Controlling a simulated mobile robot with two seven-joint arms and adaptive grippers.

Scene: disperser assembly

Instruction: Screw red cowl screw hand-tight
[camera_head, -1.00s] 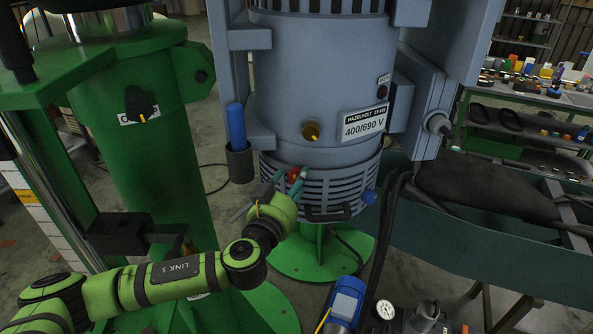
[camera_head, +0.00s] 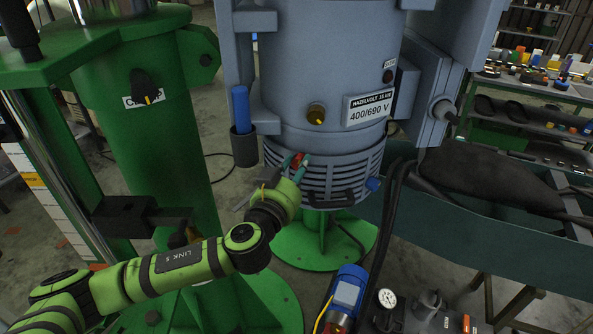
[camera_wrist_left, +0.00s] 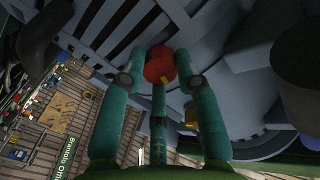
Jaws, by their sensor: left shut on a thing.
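The red cowl screw (camera_head: 298,161) sits at the slatted fan cowl (camera_head: 330,180) near the bottom of the grey motor. In the left wrist view the fingers (camera_wrist_left: 159,80) meet the head from the left, right and below. The screw's shank is hidden behind its head. My right gripper is not in view.
A blue knob (camera_head: 373,184) and a black handle (camera_head: 330,199) are on the cowl to the right. A holder with a blue-handled tool (camera_head: 240,110) hangs at the motor's left.

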